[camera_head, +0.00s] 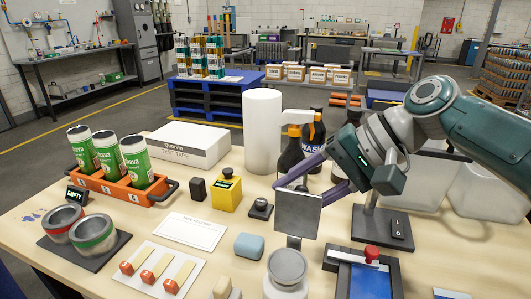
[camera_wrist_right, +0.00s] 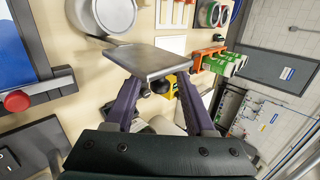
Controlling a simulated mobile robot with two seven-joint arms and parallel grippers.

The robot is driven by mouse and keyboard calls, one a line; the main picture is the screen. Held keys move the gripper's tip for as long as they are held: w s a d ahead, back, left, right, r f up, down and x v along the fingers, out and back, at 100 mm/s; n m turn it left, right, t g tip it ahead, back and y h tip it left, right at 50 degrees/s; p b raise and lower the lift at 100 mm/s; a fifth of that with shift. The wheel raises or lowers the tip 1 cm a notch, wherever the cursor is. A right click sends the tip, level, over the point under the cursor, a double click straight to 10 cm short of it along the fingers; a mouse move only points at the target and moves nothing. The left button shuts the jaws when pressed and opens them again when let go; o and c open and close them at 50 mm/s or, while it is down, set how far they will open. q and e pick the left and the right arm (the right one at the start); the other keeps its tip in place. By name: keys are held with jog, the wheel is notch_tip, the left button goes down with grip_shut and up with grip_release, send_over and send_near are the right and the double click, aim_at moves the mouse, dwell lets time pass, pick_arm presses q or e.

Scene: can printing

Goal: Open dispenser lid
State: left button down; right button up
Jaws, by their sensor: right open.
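A flat square grey metal plate (camera_head: 297,213) stands upright on a short neck, behind a round silver vessel (camera_head: 287,268) at the front of the table. It may be the dispenser lid; I cannot tell for sure. In the right wrist view, the plate (camera_wrist_right: 152,58) lies just ahead of my fingertips, and the round vessel (camera_wrist_right: 108,12) is beyond it. My right gripper (camera_head: 300,188) is open, its purple fingers spread at the plate's far side. The plate hides part of one finger. Whether they touch is unclear. My left gripper is out of view.
A black spray bottle (camera_head: 291,150) and a white cylinder (camera_head: 262,130) stand behind the plate. A yellow box (camera_head: 227,193) and a blue block (camera_head: 249,246) are to its left. A red-knobbed device (camera_head: 372,277) is at front right. Green cans (camera_head: 137,163) sit in an orange rack.

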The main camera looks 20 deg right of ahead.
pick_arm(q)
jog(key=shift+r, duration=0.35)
pick_arm(e)
jog(key=v, duration=0.7)
jog(key=shift+r, duration=0.1)
